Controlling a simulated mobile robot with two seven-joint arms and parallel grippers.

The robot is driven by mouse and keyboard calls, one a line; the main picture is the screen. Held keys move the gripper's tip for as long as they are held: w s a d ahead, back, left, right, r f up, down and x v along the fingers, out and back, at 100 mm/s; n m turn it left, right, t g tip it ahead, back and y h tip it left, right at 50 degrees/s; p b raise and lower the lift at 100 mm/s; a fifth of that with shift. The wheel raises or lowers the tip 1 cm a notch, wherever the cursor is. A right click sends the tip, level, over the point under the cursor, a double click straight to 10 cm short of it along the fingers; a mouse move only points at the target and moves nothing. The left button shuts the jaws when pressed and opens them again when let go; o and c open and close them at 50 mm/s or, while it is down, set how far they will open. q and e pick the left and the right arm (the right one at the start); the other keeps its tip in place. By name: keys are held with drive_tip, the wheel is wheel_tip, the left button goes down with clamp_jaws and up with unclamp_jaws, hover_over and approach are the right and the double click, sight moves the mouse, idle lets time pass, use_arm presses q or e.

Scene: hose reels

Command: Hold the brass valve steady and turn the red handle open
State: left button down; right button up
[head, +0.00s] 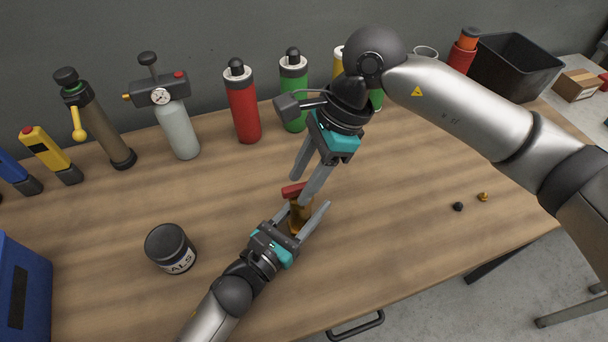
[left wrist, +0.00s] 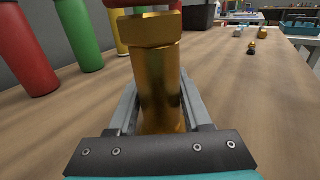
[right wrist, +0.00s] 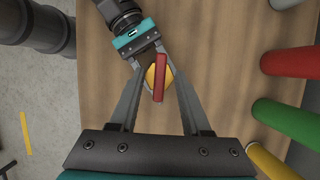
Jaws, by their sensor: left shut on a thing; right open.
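The brass valve (head: 299,214) stands upright on the wooden table. It fills the middle of the left wrist view (left wrist: 160,85). The red handle (head: 293,190) sits on top of the valve; the right wrist view shows it from above (right wrist: 159,78) as a bar across the round brass top. My left gripper (head: 303,217) is shut on the valve body from the front, low near the table. My right gripper (head: 302,188) is open above the valve, pointing down; in the right wrist view the handle lies between its fingers, apart from both.
A black jar (head: 171,248) stands left of the valve. Red (head: 243,105) and green (head: 294,95) bottles, a grey sprayer (head: 178,125) and other tools line the back. A black bin (head: 513,66) is at the back right. Small fittings (head: 483,197) lie on the right; the table between is clear.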

drive_tip(key=shift+c, duration=0.4)
clamp_jaws()
